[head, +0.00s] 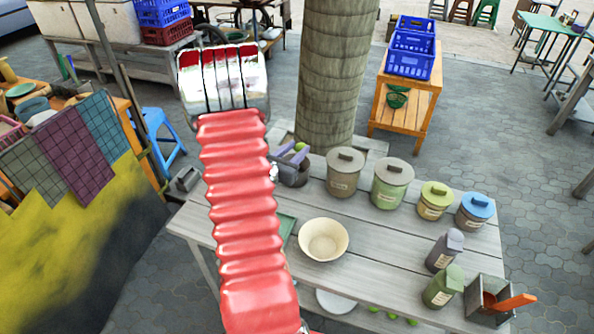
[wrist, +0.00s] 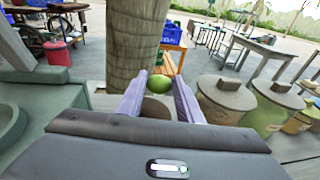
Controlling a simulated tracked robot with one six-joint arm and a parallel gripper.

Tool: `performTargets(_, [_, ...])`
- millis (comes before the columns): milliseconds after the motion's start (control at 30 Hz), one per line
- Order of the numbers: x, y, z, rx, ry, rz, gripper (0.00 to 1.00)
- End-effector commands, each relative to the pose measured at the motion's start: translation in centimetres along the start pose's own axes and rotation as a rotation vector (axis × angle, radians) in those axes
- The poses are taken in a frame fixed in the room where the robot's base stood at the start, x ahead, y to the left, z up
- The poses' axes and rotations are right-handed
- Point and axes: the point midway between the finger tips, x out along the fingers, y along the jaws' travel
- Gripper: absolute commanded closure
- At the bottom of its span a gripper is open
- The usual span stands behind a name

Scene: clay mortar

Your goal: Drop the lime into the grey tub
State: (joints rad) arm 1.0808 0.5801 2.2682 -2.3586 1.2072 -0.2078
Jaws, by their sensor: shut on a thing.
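My gripper (head: 301,152) has purple fingers and is shut on the green lime (head: 299,146). In the wrist view the lime (wrist: 159,83) sits between the tips of the gripper (wrist: 159,88). The gripper is over the back left of the plank table. A dark grey-brown vessel (head: 294,178) shows just below the fingers, partly hidden by them. I cannot tell for sure whether it is the grey tub. A squarish grey container (head: 485,314) with an orange-handled tool in it stands at the front right corner of the table.
A cream bowl (head: 323,240) stands in front of the gripper. Several lidded canisters (head: 391,184) line the table's back right, with two bottles (head: 443,252) nearer the front. A thick trunk (head: 333,80) rises behind the table. Bare planks lie between bowl and canisters.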

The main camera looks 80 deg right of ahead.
Motion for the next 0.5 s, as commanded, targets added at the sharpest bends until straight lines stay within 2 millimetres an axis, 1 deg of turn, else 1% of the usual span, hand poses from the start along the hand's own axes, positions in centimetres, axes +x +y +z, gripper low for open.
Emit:
performTargets(100, [0.2,0.0,-1.1,-0.002,0.002,0.0,0.93])
performTargets(200, [0.2,0.0,-1.5,0.0,0.001,-0.001,0.93])
performTargets(500, [0.2,-0.1,-1.7,0.0,0.0,-0.001,0.93])
